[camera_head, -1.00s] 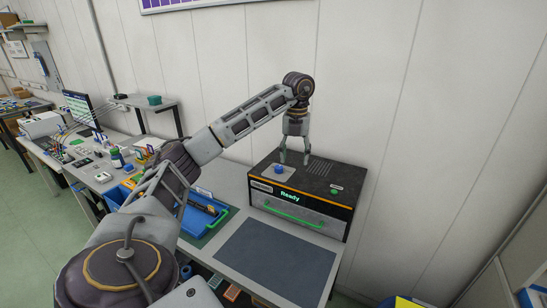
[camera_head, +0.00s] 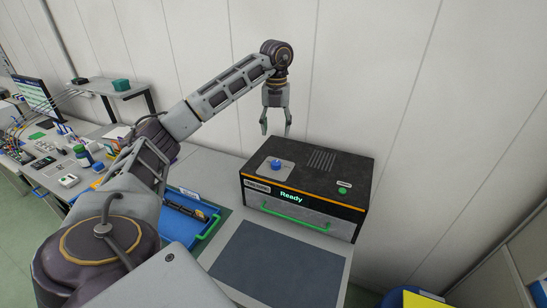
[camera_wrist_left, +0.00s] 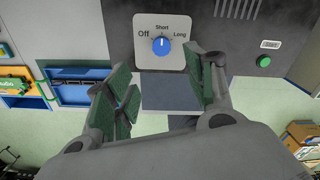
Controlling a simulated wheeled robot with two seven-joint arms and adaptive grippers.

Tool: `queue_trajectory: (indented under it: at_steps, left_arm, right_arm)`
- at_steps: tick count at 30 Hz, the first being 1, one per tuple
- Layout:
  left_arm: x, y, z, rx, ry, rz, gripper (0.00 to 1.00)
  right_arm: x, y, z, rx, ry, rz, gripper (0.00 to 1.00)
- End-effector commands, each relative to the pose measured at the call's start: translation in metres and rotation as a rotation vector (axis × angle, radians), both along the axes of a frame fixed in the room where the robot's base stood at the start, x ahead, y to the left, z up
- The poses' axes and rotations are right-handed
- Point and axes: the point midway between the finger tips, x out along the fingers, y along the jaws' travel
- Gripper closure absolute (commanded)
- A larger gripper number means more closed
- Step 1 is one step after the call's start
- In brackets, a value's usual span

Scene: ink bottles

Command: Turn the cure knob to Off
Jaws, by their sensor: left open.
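The blue cure knob (camera_head: 276,163) sits on a grey plate on top of the black curing box (camera_head: 330,170). In the left wrist view the knob (camera_wrist_left: 160,45) shows its white mark pointing up at "Short", with "Off" to the left and "Long" to the right. My left gripper (camera_head: 276,126) is open and empty, pointing down above the box, apart from the knob. Its green-padded fingers stand apart in the left wrist view (camera_wrist_left: 160,75), with the knob seen between and beyond them. My right gripper is not in view.
The box front shows "Ready" (camera_head: 291,197) and a green drawer handle (camera_head: 295,219). A green button (camera_head: 342,190) is on the top right. A blue tray (camera_head: 182,229) stands left of the box, a dark mat (camera_head: 270,263) in front. The wall is close behind.

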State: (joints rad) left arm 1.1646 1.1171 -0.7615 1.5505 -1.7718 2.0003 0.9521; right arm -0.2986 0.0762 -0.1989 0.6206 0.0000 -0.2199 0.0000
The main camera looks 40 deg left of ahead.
Motion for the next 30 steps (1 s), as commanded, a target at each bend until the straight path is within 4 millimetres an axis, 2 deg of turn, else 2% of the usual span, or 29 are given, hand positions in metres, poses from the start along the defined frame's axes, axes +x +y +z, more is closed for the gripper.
queue_trajectory:
  at_steps: [10,16,23,30]
  left_arm:
    - [0.0,0.0,-0.001,0.0,0.0,0.0,0.45]
    - [0.0,0.0,-0.009,0.0,0.001,0.0,0.45]
    - [-0.001,0.0,-0.03,0.001,0.002,0.0,0.45]
    - [-0.001,0.0,-0.059,0.0,0.003,0.0,0.45]
  right_arm:
    - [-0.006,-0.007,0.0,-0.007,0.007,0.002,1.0]
    - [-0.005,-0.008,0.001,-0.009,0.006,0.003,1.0]
    - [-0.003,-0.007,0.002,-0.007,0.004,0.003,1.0]
    - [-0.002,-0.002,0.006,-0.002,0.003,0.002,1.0]
